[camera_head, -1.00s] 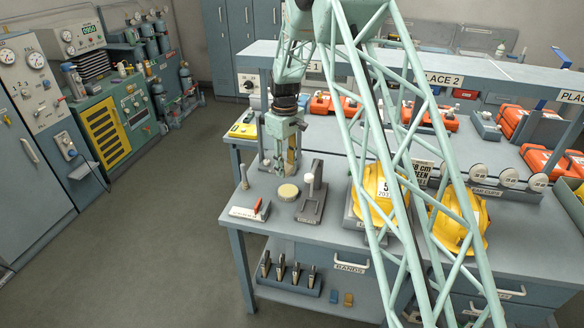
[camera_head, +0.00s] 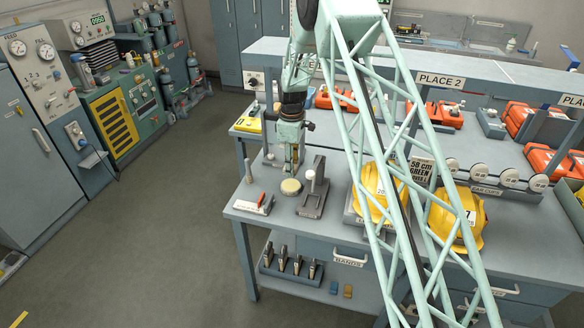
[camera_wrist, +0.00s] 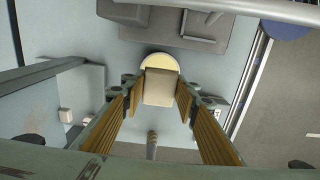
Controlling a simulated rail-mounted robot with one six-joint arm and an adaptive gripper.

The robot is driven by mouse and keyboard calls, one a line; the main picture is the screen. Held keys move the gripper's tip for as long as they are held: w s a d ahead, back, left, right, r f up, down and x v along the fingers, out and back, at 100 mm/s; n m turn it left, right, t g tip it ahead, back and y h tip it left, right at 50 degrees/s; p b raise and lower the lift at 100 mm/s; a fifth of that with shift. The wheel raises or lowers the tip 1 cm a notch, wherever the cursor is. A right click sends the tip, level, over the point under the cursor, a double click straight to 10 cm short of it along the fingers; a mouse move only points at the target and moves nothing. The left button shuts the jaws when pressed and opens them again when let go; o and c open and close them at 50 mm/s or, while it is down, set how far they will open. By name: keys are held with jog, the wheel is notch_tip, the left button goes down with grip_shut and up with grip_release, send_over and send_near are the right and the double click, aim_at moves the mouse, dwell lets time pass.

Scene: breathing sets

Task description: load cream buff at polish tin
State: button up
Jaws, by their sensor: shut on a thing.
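The cream buff (camera_wrist: 159,90) is a pale block between the two ribbed finger pads of my gripper (camera_wrist: 160,100) in the wrist view. My gripper is shut on it. The polish tin (camera_head: 291,187) is a low round cream-topped tin on the near left of the bench. In the wrist view the tin (camera_wrist: 160,62) shows just beyond the buff, which covers part of it. In the head view my gripper (camera_head: 292,168) is just behind and above the tin. I cannot tell whether the buff touches the tin.
A grey stand with a white knob (camera_head: 311,186) is close right of the tin. A labelled holder (camera_head: 251,204) with a red item is to its left. Yellow helmets (camera_head: 377,190) stand farther right. The bench's left edge is near; open floor lies beyond.

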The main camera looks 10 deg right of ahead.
aim_at(292, 186)
jog(key=shift+f, duration=0.15)
jog(key=shift+f+b, duration=0.75)
jog(key=shift+f, duration=2.05)
jog(key=shift+s+f+b, duration=0.1)
jog(key=shift+f+b, duration=0.45)
jog(key=shift+f, duration=0.1)
dwell(2.4)
jog(key=shift+r, duration=0.1)
jog(key=shift+r+p, duration=0.8)
jog(key=shift+r, duration=2.7)
